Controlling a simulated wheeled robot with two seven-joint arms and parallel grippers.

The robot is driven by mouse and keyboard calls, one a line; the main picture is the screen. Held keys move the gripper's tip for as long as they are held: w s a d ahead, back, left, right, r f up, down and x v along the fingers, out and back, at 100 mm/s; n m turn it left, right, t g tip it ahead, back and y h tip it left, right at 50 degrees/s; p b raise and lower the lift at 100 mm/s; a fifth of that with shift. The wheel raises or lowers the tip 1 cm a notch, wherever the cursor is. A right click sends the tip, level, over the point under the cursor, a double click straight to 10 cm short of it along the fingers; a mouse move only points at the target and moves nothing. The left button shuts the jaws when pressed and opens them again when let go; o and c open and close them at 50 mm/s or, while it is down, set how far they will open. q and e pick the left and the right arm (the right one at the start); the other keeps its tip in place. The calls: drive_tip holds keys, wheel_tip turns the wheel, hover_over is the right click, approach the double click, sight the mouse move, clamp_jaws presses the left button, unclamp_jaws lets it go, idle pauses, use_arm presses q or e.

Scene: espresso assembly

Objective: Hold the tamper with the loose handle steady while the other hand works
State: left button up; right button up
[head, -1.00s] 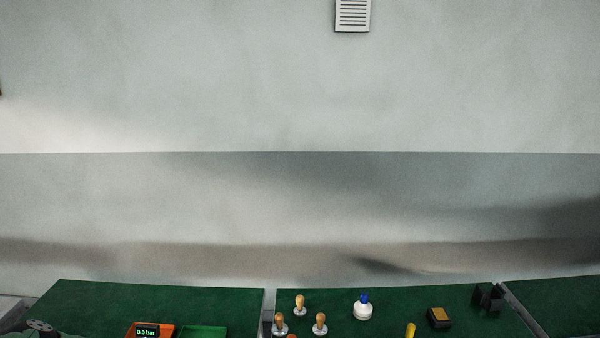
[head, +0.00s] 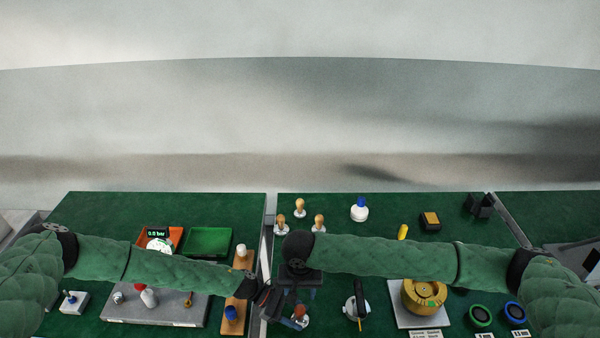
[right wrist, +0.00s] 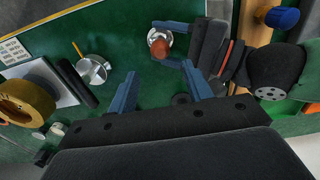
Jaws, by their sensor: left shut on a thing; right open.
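The tamper (head: 301,313) has a reddish-brown handle and stands near the front of the middle table, partly hidden by my grippers. It also shows in the right wrist view (right wrist: 159,46), with a round metal base under the handle. My left gripper (head: 292,320) comes in from the left, low, and is shut on the tamper, with blue fingers on either side of it. My right gripper (head: 299,294) points down just above and behind the tamper. Its blue fingers are open and empty in the right wrist view (right wrist: 160,70). Whether the handle is loose cannot be seen.
Wooden-handled tampers (head: 318,223) stand behind my right arm. A metal portafilter (head: 351,309) and a brass round part (head: 424,297) lie to the right. A wooden board (head: 234,324) with a blue-topped piece is at left. A gap separates the tables.

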sight(300, 307)
wheel_tip(300, 307, up, 2)
idle(0.4)
drive_tip(key=shift+c, duration=0.5)
wheel_tip(300, 307, down, 2)
drive_tip(key=shift+a, duration=0.1)
drive_tip(key=shift+f, duration=5.05)
